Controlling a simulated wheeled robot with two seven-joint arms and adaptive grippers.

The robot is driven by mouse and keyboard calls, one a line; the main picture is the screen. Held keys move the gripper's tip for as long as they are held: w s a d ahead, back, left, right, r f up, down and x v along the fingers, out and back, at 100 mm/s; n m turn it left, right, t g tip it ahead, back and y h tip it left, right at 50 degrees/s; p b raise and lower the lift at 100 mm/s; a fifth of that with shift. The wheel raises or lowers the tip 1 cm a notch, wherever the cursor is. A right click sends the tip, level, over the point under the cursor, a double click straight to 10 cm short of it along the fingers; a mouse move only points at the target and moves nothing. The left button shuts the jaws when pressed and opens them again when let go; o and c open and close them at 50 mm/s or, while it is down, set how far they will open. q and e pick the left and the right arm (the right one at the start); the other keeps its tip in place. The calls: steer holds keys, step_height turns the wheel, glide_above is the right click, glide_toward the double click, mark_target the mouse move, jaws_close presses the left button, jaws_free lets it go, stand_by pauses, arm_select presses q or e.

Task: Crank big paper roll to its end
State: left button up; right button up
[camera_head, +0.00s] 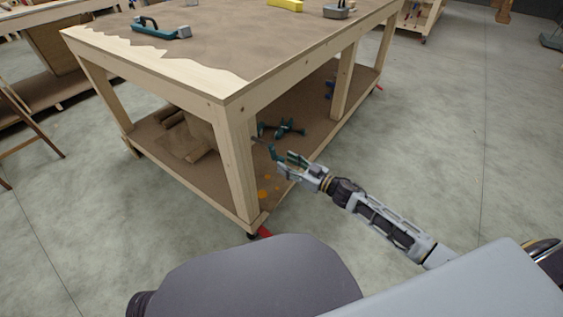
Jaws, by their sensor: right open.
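My right gripper (284,157) is in front of the near corner leg of the wooden workbench (232,150), beside its lower shelf. Its fingers are spread, and I see nothing held between them. I cannot make out a big paper roll or a crank for certain. Brown roll-like or block-like pieces (196,152) lie on the lower shelf, partly hidden by the leg. My left gripper is not in view.
Teal tools (284,128) lie on the shelf behind my right gripper. A teal plane (160,29), a yellow block (285,5) and a grey tool (338,11) lie on the benchtop. A brown chair (22,120) stands at left.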

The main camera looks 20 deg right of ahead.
mark_target(284, 161)
steer(key=shift+w+a, duration=0.45)
steer(key=shift+w, duration=0.15)
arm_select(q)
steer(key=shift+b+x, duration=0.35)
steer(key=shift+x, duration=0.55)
arm_select(e)
steer(key=shift+x, duration=0.8)
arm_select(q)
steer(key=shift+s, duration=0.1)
arm_select(e)
jaws_close()
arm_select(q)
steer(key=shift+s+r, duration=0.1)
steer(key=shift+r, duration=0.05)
arm_select(e)
steer(key=shift+d+r, duration=0.1)
